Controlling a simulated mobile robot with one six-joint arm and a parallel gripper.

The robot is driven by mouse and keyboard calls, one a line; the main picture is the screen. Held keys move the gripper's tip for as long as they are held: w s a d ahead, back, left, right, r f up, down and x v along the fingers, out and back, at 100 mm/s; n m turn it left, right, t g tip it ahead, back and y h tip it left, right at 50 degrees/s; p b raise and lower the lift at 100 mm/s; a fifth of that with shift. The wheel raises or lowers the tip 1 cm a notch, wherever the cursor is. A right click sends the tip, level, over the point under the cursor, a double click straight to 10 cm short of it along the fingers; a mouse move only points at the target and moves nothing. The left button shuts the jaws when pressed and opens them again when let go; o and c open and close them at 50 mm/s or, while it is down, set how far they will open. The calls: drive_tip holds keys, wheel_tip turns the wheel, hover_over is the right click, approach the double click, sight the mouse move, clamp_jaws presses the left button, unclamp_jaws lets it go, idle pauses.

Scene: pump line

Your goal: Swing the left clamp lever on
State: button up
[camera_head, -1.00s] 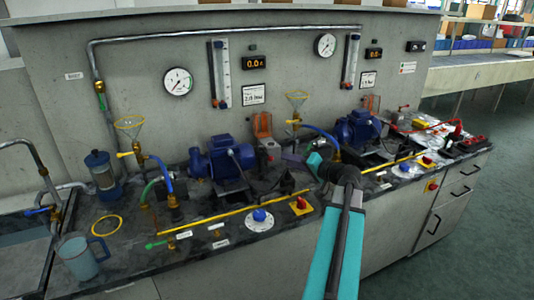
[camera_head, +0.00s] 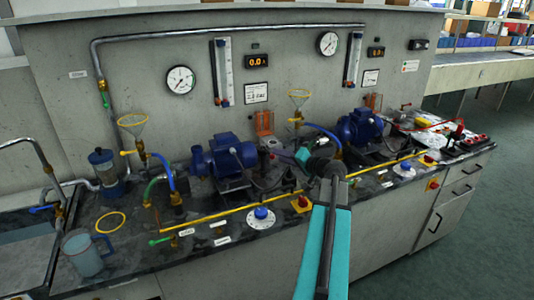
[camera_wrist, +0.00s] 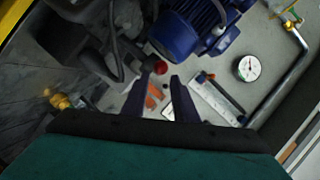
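The left pump (camera_head: 226,160) is a blue motor unit on the bench, and it shows large in the wrist view (camera_wrist: 190,22). A dark lever-like arm (camera_head: 239,157) stands at its right end; I cannot tell for sure that this is the clamp lever. In the wrist view a red ball knob (camera_wrist: 160,67) lies just beyond my fingertips, near a grey rod-like part (camera_wrist: 128,68).
A yellow pipe (camera_head: 230,213) runs along the bench front. A blue dial (camera_head: 261,214) and a yellow-based red knob (camera_head: 301,204) are near the front edge. A funnel (camera_head: 299,96) stands behind my gripper, and the right pump (camera_head: 358,130) is to its right.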

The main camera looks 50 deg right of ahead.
sight(268, 152)
drive_tip(key=p+x, duration=0.1)
drive_tip(key=x, duration=0.7)
